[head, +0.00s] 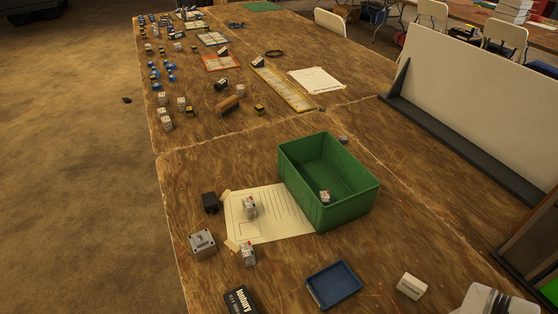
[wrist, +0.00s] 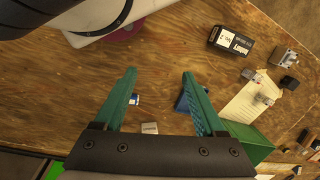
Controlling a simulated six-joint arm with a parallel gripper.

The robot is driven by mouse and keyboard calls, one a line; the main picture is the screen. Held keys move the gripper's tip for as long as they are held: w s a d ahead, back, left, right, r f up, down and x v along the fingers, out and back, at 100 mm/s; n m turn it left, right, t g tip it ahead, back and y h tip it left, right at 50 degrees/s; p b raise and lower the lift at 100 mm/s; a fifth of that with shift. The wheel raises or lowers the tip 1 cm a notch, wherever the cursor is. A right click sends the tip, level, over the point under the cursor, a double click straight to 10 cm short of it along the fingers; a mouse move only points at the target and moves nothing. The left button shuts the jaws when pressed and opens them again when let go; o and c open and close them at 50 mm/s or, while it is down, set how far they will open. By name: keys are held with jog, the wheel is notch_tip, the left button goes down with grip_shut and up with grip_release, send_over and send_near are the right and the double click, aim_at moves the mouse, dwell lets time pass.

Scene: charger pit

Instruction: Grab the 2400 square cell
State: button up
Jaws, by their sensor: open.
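Small white block-shaped cells stand in the head view: one on the paper sheet (head: 250,207), one just below the sheet (head: 248,254), and one in the green bin (head: 325,197). Their labels are too small to read, so I cannot tell which is the 2400 square cell. In the wrist view, one cell (wrist: 248,74) stands beside the paper and another (wrist: 264,99) on it. My gripper (wrist: 159,73) is open and empty above the table, left of both cells in that view. The head view does not show it.
The green bin (head: 360,193) overlaps the paper (head: 285,225). A blue tray (head: 334,284), white box (head: 411,286), black battery box (head: 240,300), grey block (head: 202,243) and black block (head: 210,203) stand nearby. Several small items crowd the far table.

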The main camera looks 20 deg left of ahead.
jog(key=w+a+f+n+t, duration=0.2)
jog(key=w+f, duration=0.1)
jog(key=w, duration=0.4)
jog(key=w+a+f+n+t, duration=0.2)
jog(key=w, duration=0.5)
jog(key=w+a+f+n+t, duration=0.2)
jog(key=w+a+f, duration=0.1)
jog(key=w, duration=0.4)
jog(key=n+t+y, duration=0.4)
jog(key=n+y, duration=0.3)
jog(key=n, duration=0.1)
send_near(250, 206)
jog(key=x, duration=1.1)
jog(key=shift+w+a+f, duration=0.15)
jog(key=shift+w, duration=0.1)
grip_shut()
